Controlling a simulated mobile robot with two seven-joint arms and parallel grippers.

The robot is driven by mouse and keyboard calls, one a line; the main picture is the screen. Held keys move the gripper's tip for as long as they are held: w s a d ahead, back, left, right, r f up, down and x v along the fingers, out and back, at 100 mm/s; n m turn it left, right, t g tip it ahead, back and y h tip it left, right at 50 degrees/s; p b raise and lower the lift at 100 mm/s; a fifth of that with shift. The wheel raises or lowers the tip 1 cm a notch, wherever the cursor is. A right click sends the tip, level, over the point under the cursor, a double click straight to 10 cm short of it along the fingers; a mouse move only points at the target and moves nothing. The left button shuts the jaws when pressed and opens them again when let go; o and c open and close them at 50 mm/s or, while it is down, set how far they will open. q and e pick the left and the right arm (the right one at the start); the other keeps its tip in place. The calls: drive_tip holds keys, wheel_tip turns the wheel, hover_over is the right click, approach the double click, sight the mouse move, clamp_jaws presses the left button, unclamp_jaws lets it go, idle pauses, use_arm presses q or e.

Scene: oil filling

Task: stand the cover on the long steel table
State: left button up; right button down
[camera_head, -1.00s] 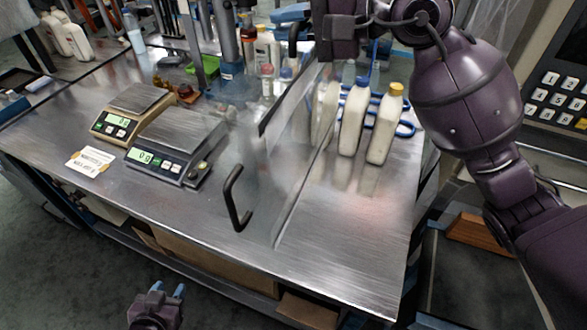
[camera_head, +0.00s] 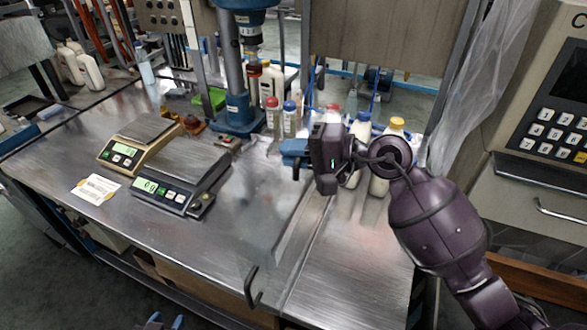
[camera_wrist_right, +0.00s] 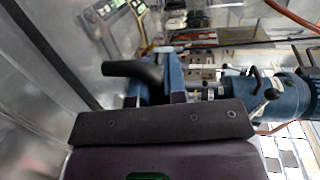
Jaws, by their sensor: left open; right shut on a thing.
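The cover (camera_head: 250,288) is a see-through panel, with a dark bent handle at its near end in the head view. Its clear faces are hard to make out over the table. My right gripper (camera_head: 294,158) is shut on its far black handle (camera_wrist_right: 130,70), which shows between the blue fingertips in the wrist view. The cover is over the right half of the long steel table (camera_head: 350,265); I cannot tell whether its lower edge touches. My left gripper (camera_head: 165,321) is open and empty at the bottom edge, in front of the table, mostly out of frame.
Two scales, one gold (camera_head: 137,143) and one dark (camera_head: 180,182), stand on the left. White bottles, one yellow-capped (camera_head: 380,184), stand behind my right gripper. A blue press (camera_head: 233,112) and small bottles (camera_head: 272,118) are at the back. The table's front right is clear.

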sight(309, 171)
drive_tip(key=shift+f, duration=2.35)
drive_tip(key=c, duration=1.2)
unclamp_jaws()
drive_tip(key=shift+o, duration=0.2)
drive_tip(key=shift+r, duration=0.1)
drive_tip(key=shift+r, duration=0.15)
drive_tip(key=b+v, duration=0.2)
drive_tip(key=v, duration=1)
